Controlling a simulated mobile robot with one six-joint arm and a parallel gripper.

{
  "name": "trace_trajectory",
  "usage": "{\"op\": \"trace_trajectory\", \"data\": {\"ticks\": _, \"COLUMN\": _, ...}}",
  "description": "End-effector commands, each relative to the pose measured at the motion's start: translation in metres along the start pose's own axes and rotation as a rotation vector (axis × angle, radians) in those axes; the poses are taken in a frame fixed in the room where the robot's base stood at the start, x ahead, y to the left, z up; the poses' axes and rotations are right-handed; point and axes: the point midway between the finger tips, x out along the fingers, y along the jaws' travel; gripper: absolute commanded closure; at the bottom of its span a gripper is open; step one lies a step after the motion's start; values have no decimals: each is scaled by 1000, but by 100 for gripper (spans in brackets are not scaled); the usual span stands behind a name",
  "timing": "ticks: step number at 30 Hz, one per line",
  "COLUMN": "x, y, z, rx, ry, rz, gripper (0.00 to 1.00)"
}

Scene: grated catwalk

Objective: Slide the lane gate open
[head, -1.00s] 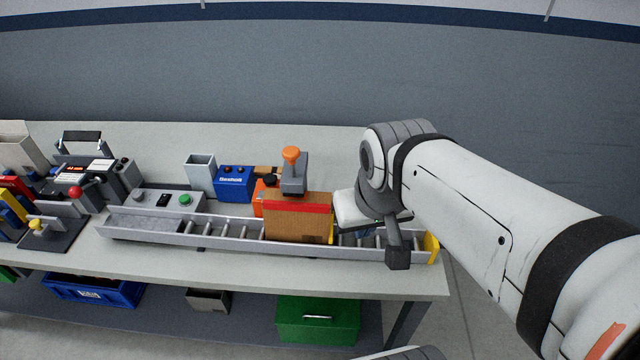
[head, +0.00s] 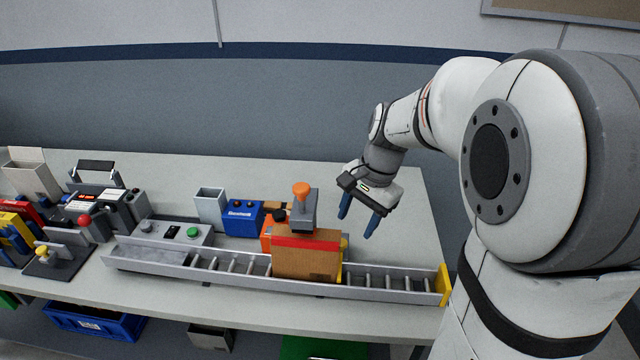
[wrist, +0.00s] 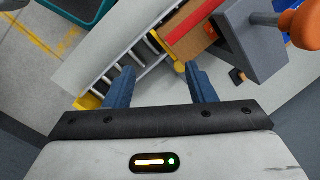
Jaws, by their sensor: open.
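The roller lane (head: 225,264) is a grey channel along the front of the bench. A brown box with a red top band (head: 305,262) stands in it; a yellow piece (head: 344,246) shows at its right edge. In the wrist view this yellow piece has a rounded end (wrist: 180,67). A grey block with an orange knob (head: 302,190) stands just behind the box. Which part is the lane gate I cannot tell for sure. My gripper (head: 357,224) is open and empty, above the bench behind the lane's right part. In the wrist view its blue fingers (wrist: 158,78) are apart, with nothing between them.
A yellow end plate (head: 444,284) closes the lane's right end. Behind the lane stand a blue box (head: 242,218), a grey open bin (head: 209,205) and a button panel (head: 170,233). Several devices crowd the left. The bench's back right is clear.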

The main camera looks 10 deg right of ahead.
Motion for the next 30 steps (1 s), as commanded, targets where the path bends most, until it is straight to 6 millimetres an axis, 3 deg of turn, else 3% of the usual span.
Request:
{"op": "trace_trajectory", "data": {"ticks": 1, "x": 13, "y": -7, "z": -17, "rx": 93, "ry": -36, "rz": 3, "gripper": 50}}
{"op": "trace_trajectory", "data": {"ticks": 6, "x": 44, "y": -26, "z": -59, "rx": 368, "ry": -133, "rz": 8, "gripper": 50}}
{"op": "trace_trajectory", "data": {"ticks": 12, "x": 68, "y": -35, "z": -87, "rx": 551, "ry": -197, "rz": 15, "gripper": 50}}
{"op": "trace_trajectory", "data": {"ticks": 19, "x": 86, "y": -37, "z": -88, "rx": 584, "ry": -212, "rz": 19, "gripper": 50}}
{"op": "trace_trajectory", "data": {"ticks": 30, "x": 139, "y": -39, "z": -77, "rx": 583, "ry": -210, "rz": 19, "gripper": 50}}
